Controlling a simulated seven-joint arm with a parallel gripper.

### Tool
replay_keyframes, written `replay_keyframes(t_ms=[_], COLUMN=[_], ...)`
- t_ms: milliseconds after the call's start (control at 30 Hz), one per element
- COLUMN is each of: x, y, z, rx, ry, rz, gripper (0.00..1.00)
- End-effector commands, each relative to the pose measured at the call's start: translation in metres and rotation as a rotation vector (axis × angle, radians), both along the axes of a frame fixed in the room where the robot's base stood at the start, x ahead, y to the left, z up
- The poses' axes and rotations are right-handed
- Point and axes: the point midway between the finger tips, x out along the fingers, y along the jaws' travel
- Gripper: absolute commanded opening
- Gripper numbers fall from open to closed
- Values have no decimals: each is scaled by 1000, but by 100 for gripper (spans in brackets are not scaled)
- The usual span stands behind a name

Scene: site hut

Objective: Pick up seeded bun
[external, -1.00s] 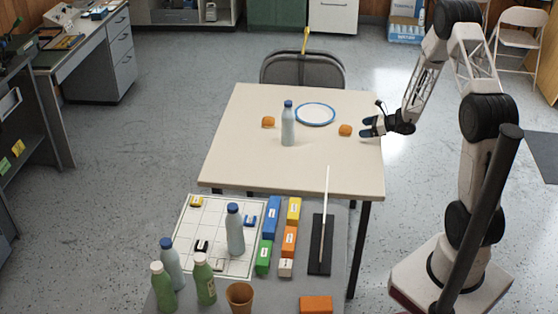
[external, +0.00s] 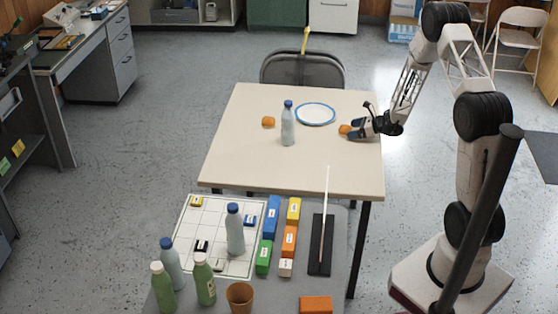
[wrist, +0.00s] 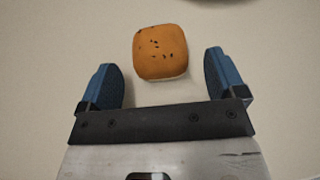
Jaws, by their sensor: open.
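The seeded bun (wrist: 161,52) is orange-brown with dark specks on top and shows in the wrist view, just beyond and between the two blue fingertips. My gripper (wrist: 165,78) is open and nothing is between its pads except the near edge of the space before the bun. In the external view the bun (external: 344,129) sits at the right part of the cream table, partly hidden by my gripper (external: 352,132), which reaches it from the right. A second bun (external: 268,122) lies to the left on the same table; its seeds are too small to tell.
A bottle with a blue cap (external: 288,127) stands upright between the buns. A white plate with a blue rim (external: 316,114) lies behind it. The cream table (external: 250,165) is clear at its front. A grey table (external: 335,285) with blocks, bottles and a cup stands nearer.

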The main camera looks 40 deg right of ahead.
Motion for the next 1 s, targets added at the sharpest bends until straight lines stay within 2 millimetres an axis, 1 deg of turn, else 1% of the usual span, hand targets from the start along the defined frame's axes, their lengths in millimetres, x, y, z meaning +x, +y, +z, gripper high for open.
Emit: replay_keyframes(t_ms=[167,700,967,1000], x=[7,7,7,7], y=[5,5,5,5], z=[-3,-3,-3,-3], rx=[0,1,1,1], ry=[0,-1,-1,-1], rz=[0,0,0,0], gripper=[89,89,50,43])
